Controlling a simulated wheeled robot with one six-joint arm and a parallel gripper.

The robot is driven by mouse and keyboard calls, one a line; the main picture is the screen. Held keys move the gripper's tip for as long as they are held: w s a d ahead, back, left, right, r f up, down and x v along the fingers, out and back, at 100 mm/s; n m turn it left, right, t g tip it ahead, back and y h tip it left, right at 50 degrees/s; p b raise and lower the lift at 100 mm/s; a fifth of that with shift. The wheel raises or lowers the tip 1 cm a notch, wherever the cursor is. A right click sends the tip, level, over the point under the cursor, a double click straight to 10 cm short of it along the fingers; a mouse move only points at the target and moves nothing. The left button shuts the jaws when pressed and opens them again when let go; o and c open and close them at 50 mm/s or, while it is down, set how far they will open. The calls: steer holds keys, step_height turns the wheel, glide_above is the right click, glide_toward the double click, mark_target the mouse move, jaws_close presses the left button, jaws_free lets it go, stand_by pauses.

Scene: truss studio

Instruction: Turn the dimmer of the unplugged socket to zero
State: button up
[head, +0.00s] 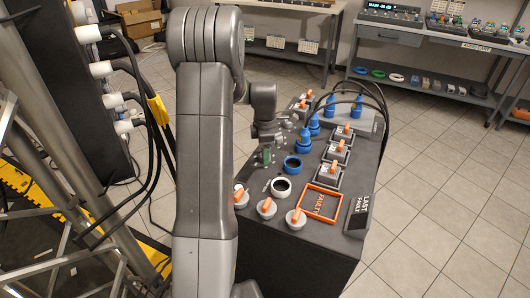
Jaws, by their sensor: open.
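A dark box-shaped console (375,165) stands in front of me. On its top is an empty blue ring-shaped socket (292,164) with no plug in it. Blue plugs, one nearby (304,141), stand farther back with black cables at the rear. Several orange-handled knobs on square grey bases, one at the near end (328,181), run along the right of the sockets. I cannot read their settings or tell which belongs to the empty socket. My gripper (267,153) is above the console's left side, left of the empty socket; its fingers are small and partly unclear. It is open.
A white ring (281,188) and round orange-handled knobs (296,219) are near the front. An orange frame (322,204) and a "LAST FAULT" sign (361,213) are at right. Black cables (152,120) and truss (70,170) stand left. Tiled floor (450,190) is free at right.

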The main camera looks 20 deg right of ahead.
step_height(320, 180, up, 13)
steer(key=shift+f, duration=0.15)
stand_by(0.4)
step_height(320, 180, down, 14)
steer(key=shift+r, duration=0.1)
stand_by(0.4)
